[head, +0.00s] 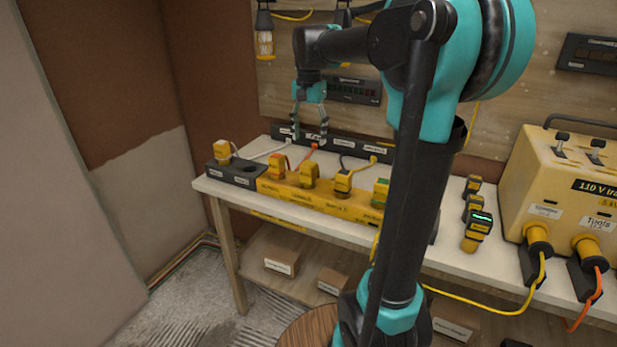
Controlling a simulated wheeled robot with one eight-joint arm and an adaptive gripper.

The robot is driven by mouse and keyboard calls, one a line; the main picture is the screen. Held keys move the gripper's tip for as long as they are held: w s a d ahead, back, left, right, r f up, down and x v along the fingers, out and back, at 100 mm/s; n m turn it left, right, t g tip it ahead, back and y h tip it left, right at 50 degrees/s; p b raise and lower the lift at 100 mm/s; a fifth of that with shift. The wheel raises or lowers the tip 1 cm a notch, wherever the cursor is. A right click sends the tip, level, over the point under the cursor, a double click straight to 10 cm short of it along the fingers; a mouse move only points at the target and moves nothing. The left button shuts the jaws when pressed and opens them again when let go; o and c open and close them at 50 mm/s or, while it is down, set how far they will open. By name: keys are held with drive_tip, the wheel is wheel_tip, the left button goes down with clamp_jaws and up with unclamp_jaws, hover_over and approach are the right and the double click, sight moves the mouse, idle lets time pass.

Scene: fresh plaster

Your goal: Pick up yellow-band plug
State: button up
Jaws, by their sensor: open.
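Several yellow plugs stand in a row on a long yellow socket strip (340,206) on the bench. One plug (277,167) shows red, the plug at the right end (381,193) shows green, and one between them (343,183) looks dark-banded with a yellow cable behind it. Another plug (309,175) looks yellow all over; I cannot tell for certain which plug carries the yellow band. My gripper (310,133) is open and empty, fingers pointing down, above the back of the bench behind the row, apart from the plugs.
A yellow plug (222,151) with a white cable stands on a dark block (236,172) at left. A labelled dark rail (345,146) runs behind the strip. My arm hides part of the bench.

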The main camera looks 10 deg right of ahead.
sight(309, 163)
wheel_tip(309, 163, down, 12)
drive_tip(key=shift+w+r, duration=0.15)
drive_tip(key=shift+r, duration=0.1)
idle(0.3)
drive_tip(key=c, duration=1.3)
drive_tip(key=shift+r, duration=0.1)
drive_tip(key=shift+c, duration=0.2)
